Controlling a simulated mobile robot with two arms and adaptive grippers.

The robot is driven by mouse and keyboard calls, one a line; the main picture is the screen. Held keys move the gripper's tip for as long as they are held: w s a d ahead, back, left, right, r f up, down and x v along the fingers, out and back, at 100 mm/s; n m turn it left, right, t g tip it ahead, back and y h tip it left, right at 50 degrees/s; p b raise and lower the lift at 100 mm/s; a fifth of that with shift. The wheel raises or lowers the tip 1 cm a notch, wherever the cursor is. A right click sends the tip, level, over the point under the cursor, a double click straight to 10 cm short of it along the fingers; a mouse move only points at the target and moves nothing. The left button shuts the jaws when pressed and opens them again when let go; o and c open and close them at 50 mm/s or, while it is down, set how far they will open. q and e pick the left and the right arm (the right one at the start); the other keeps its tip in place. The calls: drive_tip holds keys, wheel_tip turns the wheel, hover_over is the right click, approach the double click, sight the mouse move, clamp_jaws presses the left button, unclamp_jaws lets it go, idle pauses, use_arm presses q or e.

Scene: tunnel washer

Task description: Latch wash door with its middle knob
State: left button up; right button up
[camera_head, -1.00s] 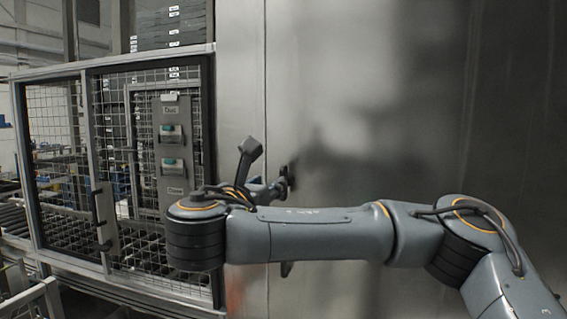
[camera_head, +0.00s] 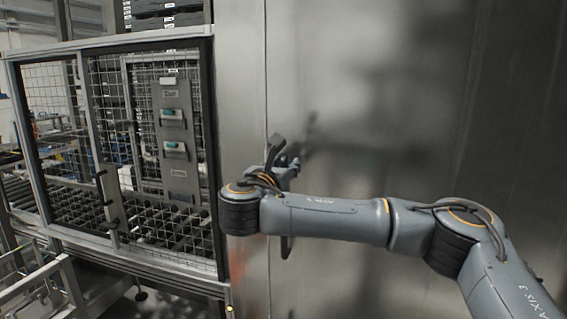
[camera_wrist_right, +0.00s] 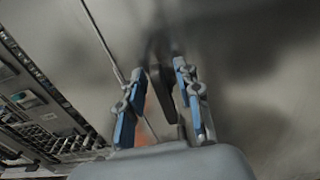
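The wash door is a large brushed steel panel (camera_head: 420,80), with a vertical seam near its left side. In the right wrist view, a dark elongated knob or handle (camera_wrist_right: 164,95) stands between the fingers of my right gripper (camera_wrist_right: 160,102). The fingers are apart, and I cannot tell whether either touches it. In the head view my right gripper (camera_head: 288,166) is close to the panel near the seam, partly hidden by my wrist. Another dark handle (camera_head: 287,247) shows below my forearm; the arm hides part of it. My left gripper is out of view.
A mesh cage door (camera_head: 70,130) with a metal frame stands left of the panel. A grey control box (camera_head: 174,140) with teal buttons shows behind the mesh. A roller conveyor (camera_head: 75,205) runs behind it, and a metal rail (camera_head: 30,275) is at lower left. The panel's right side is clear.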

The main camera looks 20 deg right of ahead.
clamp_jaws()
drive_tip(key=shift+f, duration=0.1)
